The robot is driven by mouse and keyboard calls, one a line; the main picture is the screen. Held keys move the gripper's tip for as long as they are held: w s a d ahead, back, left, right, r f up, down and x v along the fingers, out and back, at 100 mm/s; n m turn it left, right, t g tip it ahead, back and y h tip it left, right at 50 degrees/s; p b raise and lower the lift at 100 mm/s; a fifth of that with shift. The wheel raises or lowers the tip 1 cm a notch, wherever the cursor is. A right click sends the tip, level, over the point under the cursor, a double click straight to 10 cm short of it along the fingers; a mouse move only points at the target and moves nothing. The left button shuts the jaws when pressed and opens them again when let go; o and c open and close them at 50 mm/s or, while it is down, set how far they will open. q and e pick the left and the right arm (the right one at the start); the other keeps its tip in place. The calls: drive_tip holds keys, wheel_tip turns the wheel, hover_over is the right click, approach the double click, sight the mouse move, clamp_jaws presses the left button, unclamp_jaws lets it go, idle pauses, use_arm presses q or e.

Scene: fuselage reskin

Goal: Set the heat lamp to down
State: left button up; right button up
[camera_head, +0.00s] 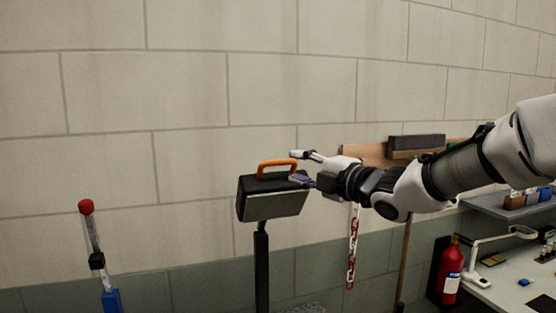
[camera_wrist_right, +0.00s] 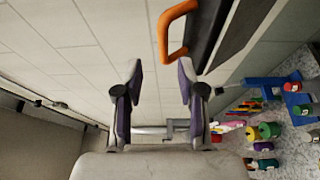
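The heat lamp (camera_head: 272,202) is a dark box-shaped head with a lighter front face, on a black post (camera_head: 262,265). An orange handle (camera_head: 276,164) arches over its top. My right gripper (camera_head: 297,166) reaches in from the right, at the lamp's upper right side by the handle. In the right wrist view my right gripper (camera_wrist_right: 160,72) has its two purple-padded fingers apart with nothing between them. The handle (camera_wrist_right: 163,38) is just beyond the fingertips there, with the dark lamp body (camera_wrist_right: 222,35) to the right. My left gripper is not in view.
A red-knobbed lever (camera_head: 86,207) stands at left. A red-and-white chain (camera_head: 352,245) hangs behind my right arm. A red extinguisher (camera_head: 451,275) and a white desk lamp (camera_head: 495,245) are at right.

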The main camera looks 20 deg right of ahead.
sight(280, 164)
drive_tip(key=p+x, duration=0.3)
drive_tip(key=x, duration=0.4)
drive_tip(key=shift+w+f, duration=0.15)
drive_tip(key=shift+w+a, duration=0.1)
drive_tip(key=shift+f, duration=0.15)
clamp_jaws()
